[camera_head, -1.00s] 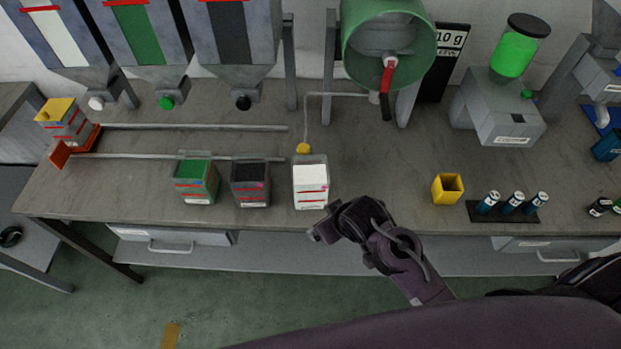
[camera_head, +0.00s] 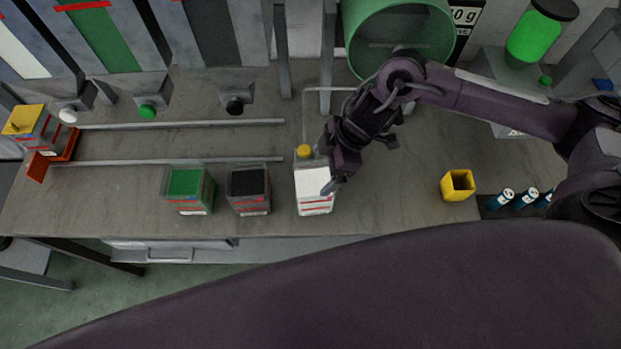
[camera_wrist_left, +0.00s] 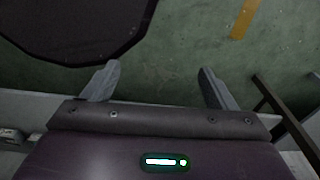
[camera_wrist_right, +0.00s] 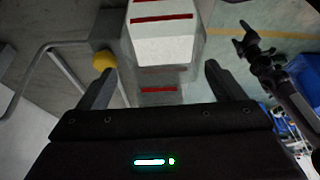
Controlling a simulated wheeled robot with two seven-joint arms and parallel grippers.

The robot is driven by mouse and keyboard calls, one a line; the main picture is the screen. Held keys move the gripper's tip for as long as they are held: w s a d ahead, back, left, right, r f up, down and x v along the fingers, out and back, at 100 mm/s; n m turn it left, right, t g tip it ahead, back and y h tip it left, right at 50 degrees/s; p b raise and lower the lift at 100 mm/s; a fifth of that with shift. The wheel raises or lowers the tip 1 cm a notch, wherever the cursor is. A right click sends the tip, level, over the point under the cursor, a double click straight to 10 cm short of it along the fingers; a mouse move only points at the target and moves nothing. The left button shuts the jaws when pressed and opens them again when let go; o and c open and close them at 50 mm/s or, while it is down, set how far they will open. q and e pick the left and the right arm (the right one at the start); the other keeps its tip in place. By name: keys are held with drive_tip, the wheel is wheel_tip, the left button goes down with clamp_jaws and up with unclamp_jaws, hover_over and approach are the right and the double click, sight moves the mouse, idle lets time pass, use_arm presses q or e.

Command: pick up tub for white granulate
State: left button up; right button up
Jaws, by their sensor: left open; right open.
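The tub of white granulate (camera_head: 313,200) stands upright on the table, right of the tubs with green and black content. My right gripper (camera_head: 329,164) is open at the upper right of this tub, with one finger over its right side. In the right wrist view the tub (camera_wrist_right: 165,45) shows between and beyond the open fingers (camera_wrist_right: 158,80); I cannot tell whether they touch it. My left gripper (camera_wrist_left: 158,68) is open and empty, pointing at the floor; it does not show in the head view.
The black-content tub (camera_head: 249,192) and green-content tub (camera_head: 188,190) stand to the left. A yellow cup (camera_head: 458,185) stands to the right. The green drum (camera_head: 399,40) is behind my right arm.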

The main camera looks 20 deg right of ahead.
drive_tip(key=x, duration=0.2)
drive_tip(key=p+x, duration=0.1)
drive_tip(key=x, duration=0.2)
drive_tip(key=p+x, duration=0.1)
drive_tip(key=x, duration=0.1)
drive_tip(key=shift+s+a+f, duration=0.2)
drive_tip(key=shift+s+a, duration=0.05)
drive_tip(key=c, duration=1.2)
use_arm(q)
drive_tip(key=shift+s+d+r, duration=0.1)
drive_tip(key=shift+s+r, duration=0.65)
drive_tip(key=shift+r, duration=0.35)
use_arm(e)
drive_tip(key=shift+w, duration=0.1)
drive_tip(key=shift+c, duration=1.2)
drive_tip(key=shift+r, duration=0.1)
